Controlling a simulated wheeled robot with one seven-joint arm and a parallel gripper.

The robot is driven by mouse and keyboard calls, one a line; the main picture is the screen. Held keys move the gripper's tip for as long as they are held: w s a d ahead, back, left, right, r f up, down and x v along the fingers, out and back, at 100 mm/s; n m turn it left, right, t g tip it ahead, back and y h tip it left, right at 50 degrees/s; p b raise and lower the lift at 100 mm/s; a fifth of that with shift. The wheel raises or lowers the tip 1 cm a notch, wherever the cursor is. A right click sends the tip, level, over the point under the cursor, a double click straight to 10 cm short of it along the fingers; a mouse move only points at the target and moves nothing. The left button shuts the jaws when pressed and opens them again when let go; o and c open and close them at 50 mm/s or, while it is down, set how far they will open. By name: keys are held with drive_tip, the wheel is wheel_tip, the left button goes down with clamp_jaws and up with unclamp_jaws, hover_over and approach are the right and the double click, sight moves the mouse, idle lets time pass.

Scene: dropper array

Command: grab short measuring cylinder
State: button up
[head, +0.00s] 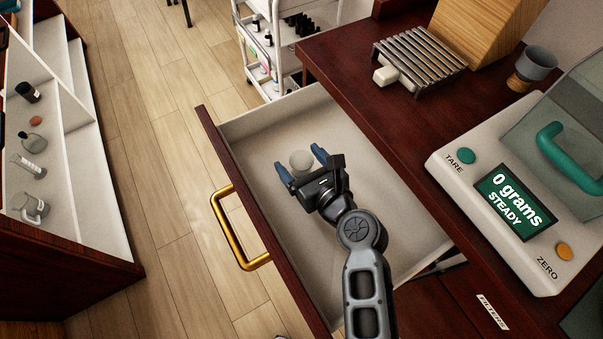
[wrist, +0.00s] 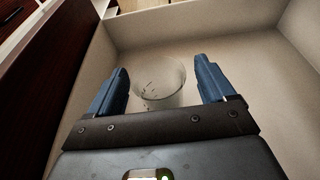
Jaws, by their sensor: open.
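A short, clear measuring cylinder (wrist: 160,84) stands in the open drawer, between and slightly beyond my gripper's fingers in the wrist view. Small dark marks show on its wall. In the head view its pale round top (head: 301,160) shows just past the fingers. My gripper (head: 299,163) is open, with one blue finger on each side of the cylinder; it also shows in the wrist view (wrist: 163,85). A gap shows on both sides, so the fingers do not seem to touch it. The lower part of the cylinder is hidden behind the gripper body.
The open drawer (head: 240,125) has raised walls around my gripper and a gold handle (head: 218,215) on its front. Its floor is otherwise clear. A scale (head: 520,200) reading 0 grams and a metal rack (head: 420,60) stand on the counter at right. A shelf with glassware (head: 30,165) is at left.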

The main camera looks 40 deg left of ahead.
drive_tip(key=shift+c, duration=0.3)
drive_tip(key=c, duration=1.3)
